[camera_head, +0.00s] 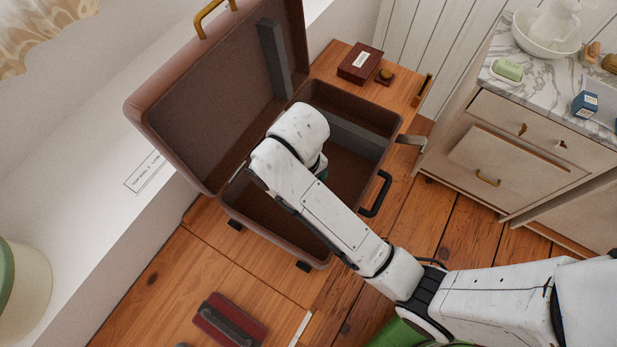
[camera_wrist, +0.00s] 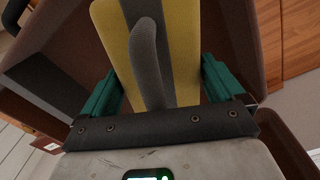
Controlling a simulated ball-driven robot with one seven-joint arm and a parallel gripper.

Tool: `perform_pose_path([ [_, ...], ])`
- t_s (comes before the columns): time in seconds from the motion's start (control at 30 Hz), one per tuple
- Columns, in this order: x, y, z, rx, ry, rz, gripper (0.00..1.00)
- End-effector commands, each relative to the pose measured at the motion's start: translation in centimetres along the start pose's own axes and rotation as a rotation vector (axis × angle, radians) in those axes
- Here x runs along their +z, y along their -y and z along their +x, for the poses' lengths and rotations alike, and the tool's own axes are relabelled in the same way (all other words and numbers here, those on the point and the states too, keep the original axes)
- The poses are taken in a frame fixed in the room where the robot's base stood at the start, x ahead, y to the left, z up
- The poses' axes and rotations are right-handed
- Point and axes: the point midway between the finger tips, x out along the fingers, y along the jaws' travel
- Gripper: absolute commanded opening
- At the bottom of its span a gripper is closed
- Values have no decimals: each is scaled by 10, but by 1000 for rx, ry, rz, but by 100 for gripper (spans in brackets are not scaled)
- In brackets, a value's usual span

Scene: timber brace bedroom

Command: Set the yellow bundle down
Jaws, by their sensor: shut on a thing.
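The yellow bundle (camera_wrist: 119,35) has a grey band or strap down its middle and shows in the wrist view between the teal fingers of my gripper (camera_wrist: 158,82). My gripper is shut on it. In the head view my arm reaches down into the open brown suitcase (camera_head: 350,172), and the bundle is hidden behind my arm. I cannot tell whether the bundle touches the suitcase floor.
The suitcase lid (camera_head: 230,95) stands open at upper left. A dark red strapped bundle (camera_head: 212,318) lies on the wood in front. A small dark red box (camera_head: 360,64) sits behind the suitcase. A marble-topped cabinet (camera_head: 510,150) stands at right.

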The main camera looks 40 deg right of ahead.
Motion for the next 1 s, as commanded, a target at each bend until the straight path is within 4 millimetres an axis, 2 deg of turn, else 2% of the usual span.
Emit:
perform_pose_path([
  [0.03, 0, 0, 12, 0, 0, 0, 55],
  [0.23, 0, 0, 42, 1, 2, -2, 55],
  [0.6, 0, 0, 85, 1, 1, -1, 55],
  [0.7, 0, 0, 92, 0, -1, 0, 55],
  [1.0, -1, 0, 93, -1, -2, 1, 55],
])
